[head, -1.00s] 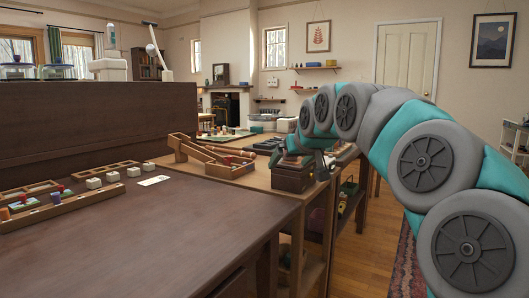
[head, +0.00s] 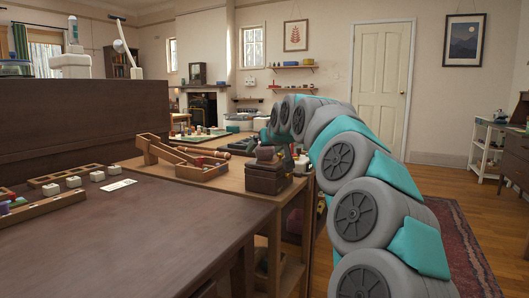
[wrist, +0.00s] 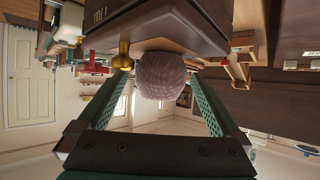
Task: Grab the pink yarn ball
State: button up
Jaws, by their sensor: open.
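The pink yarn ball (wrist: 162,75) is a round, ribbed, dull pink ball in the middle of the wrist view, which looks upside down. My gripper (wrist: 153,88) is open, with its two green-lined fingers on either side of the ball's near part. I cannot tell whether either finger touches it; a gap shows on both sides. The ball appears close against a dark box (wrist: 160,24).
A brass-coloured object (wrist: 123,58) stands just left of the ball in the wrist view. In the head view a wooden shelf table (head: 222,182) carries a dark wooden box (head: 268,180) and other items. Open floor (head: 425,178) lies to the right.

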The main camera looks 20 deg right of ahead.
jog(key=shift+w+f, duration=0.2)
jog(key=shift+w, duration=0.1)
jog(key=c, duration=1.4)
jog(key=shift+o, duration=0.2)
jog(key=shift+r, duration=0.15)
